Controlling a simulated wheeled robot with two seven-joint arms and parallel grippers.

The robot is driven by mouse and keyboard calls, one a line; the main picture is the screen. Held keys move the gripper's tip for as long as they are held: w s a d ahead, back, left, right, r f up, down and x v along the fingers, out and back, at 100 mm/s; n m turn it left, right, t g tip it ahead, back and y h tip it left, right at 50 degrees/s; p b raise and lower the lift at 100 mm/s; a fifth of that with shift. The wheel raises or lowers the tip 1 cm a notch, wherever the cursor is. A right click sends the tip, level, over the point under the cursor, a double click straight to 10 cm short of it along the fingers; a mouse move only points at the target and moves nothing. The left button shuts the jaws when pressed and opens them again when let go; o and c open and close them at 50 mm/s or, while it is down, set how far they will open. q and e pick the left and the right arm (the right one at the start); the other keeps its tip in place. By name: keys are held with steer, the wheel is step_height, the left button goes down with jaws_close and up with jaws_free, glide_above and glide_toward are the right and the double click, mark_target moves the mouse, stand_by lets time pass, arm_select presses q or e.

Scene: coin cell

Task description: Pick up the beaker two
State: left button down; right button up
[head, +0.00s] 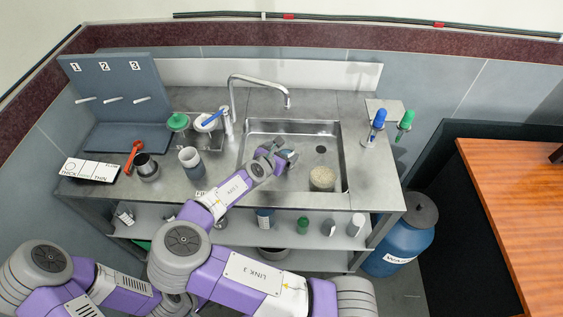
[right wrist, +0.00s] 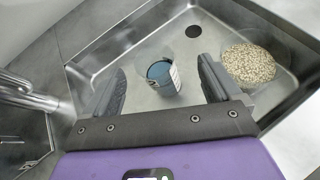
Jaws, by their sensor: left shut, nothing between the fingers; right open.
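A clear beaker with dark blue contents and a white label (right wrist: 163,75) stands in the sink, between the spread fingers of my right gripper (right wrist: 160,88) in the right wrist view. The fingers are apart, with a gap on each side of the beaker. In the head view my right gripper (head: 283,158) reaches down into the sink and mostly hides this beaker. A second beaker with beige grains (head: 322,178) stands in the sink to the right; it also shows in the right wrist view (right wrist: 248,65). No number is readable on either beaker. My left gripper's fingers do not show.
The steel sink (head: 342,140) has walls close around the right gripper, and the faucet (head: 232,98) is behind left. A grey-filled beaker (head: 190,157), dark cup (head: 146,167) and green-lidded jar (head: 179,123) stand left. Blue (head: 378,120) and green (head: 405,121) capped items stand right.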

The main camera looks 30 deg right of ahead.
mark_target(286, 154)
steer(key=shift+n+t+h, duration=0.4)
steer(key=shift+n+t, duration=0.1)
steer(key=shift+n, duration=0.4)
steer(key=f, duration=0.2)
steer(key=f+b, duration=0.1)
steer(key=f, duration=0.1)
steer(key=w+f+b, duration=0.1)
steer(key=f, duration=0.2)
steer(key=shift+a, duration=0.3)
steer(key=b+x, duration=0.1)
steer(key=x, duration=0.6)
steer(key=shift+w+d+b, duration=0.15)
steer(key=shift+d+b, duration=0.05)
steer(key=shift+b, duration=0.15)
steer(key=c, duration=1.1)
steer(key=shift+c, duration=0.5)
steer(key=shift+r, duration=0.15)
